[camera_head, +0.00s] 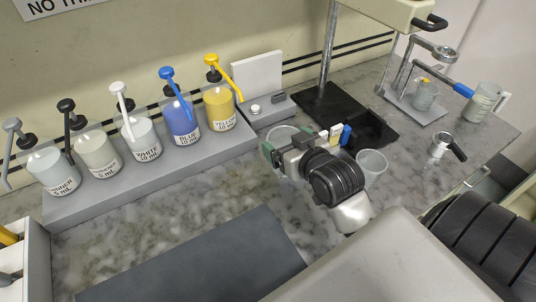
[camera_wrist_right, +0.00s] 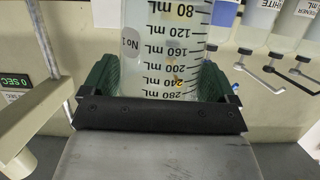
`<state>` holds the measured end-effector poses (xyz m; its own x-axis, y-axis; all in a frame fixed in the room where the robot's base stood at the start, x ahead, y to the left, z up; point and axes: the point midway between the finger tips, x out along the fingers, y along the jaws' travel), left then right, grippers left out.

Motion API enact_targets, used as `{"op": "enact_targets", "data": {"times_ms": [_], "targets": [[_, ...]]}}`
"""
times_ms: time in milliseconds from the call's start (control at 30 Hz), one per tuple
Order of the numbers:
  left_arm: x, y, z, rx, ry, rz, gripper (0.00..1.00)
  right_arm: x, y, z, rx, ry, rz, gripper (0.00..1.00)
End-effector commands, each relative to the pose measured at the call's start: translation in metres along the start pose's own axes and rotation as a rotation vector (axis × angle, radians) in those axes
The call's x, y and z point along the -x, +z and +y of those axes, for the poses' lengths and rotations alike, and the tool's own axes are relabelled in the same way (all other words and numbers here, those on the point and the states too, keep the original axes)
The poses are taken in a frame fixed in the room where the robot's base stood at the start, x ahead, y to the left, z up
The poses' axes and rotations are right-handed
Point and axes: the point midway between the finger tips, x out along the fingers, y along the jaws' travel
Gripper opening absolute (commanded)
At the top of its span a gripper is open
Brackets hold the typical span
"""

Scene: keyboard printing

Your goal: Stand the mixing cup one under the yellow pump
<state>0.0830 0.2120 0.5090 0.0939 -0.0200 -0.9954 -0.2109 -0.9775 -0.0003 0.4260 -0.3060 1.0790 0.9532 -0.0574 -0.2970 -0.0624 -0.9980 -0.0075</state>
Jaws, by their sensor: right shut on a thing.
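My right gripper (camera_head: 283,150) is shut on a clear graduated cup, mixing cup one (camera_wrist_right: 165,50), marked "No 1" in the right wrist view. Its green pads (camera_wrist_right: 103,75) are on both sides of the cup. In the head view the cup's rim (camera_head: 284,131) shows past the gripper; the rest is mostly hidden. The yellow pump (camera_head: 213,61) tops the yellow bottle (camera_head: 220,108), at the right end of a grey bottle stand (camera_head: 150,166). The held cup is to the right of and nearer than that bottle. My left gripper is not in view.
Blue (camera_head: 183,120), white (camera_head: 141,134) and other pump bottles stand left of the yellow one. Another clear cup (camera_head: 371,166) stands right of my gripper. A black-based press stand (camera_head: 325,104) is behind. A dark mat (camera_head: 200,262) lies in front.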

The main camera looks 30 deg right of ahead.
Motion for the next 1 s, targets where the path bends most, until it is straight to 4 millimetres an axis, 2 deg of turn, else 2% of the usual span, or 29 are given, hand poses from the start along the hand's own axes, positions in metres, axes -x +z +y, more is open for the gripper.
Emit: {"op": "enact_targets", "data": {"times_ms": [167, 300, 533, 733, 1000], "targets": [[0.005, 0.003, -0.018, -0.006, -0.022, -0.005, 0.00, -0.026, 0.006, -0.011, -0.005, -0.002, 0.001, 0.63], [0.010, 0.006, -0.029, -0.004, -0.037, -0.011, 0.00, -0.061, 0.015, -0.021, -0.006, -0.001, 0.000, 0.63], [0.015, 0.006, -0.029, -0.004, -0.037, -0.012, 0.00, -0.109, 0.029, -0.036, -0.003, 0.000, 0.000, 0.63], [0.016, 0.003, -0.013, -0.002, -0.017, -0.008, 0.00, -0.124, 0.036, -0.041, -0.002, 0.000, 0.000, 0.63], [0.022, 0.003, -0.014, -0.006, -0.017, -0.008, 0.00, -0.134, 0.070, -0.041, -0.001, 0.000, -0.002, 0.63]]}}
